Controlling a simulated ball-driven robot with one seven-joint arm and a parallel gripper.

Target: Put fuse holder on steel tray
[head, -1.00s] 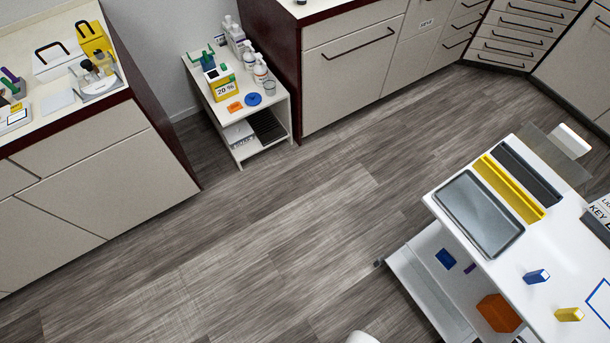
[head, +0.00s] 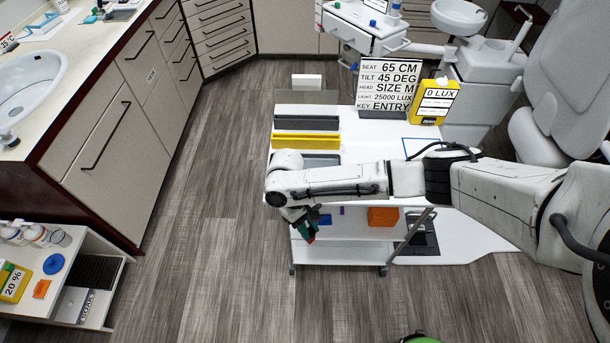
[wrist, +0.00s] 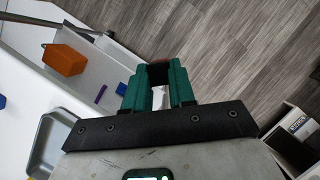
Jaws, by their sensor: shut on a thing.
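The steel tray (head: 322,160) lies on the white trolley top, mostly hidden behind my arm in the head view. Its grey rim and floor show at the lower left of the wrist view (wrist: 50,145). My gripper (head: 303,226) hangs off the trolley's front left side, below the level of its top. In the wrist view its green fingers (wrist: 158,88) are shut on a small dark thing with a reddish edge (wrist: 158,74), which I take for the fuse holder. A bit of red shows at the fingertips in the head view. The fingers hide most of it.
A yellow bar (head: 306,141) and a dark bar (head: 306,123) lie behind the tray. A sign (head: 390,85) and a yellow box (head: 436,103) stand farther back. An orange box (head: 383,217) sits on the lower shelf. The floor to the left is clear.

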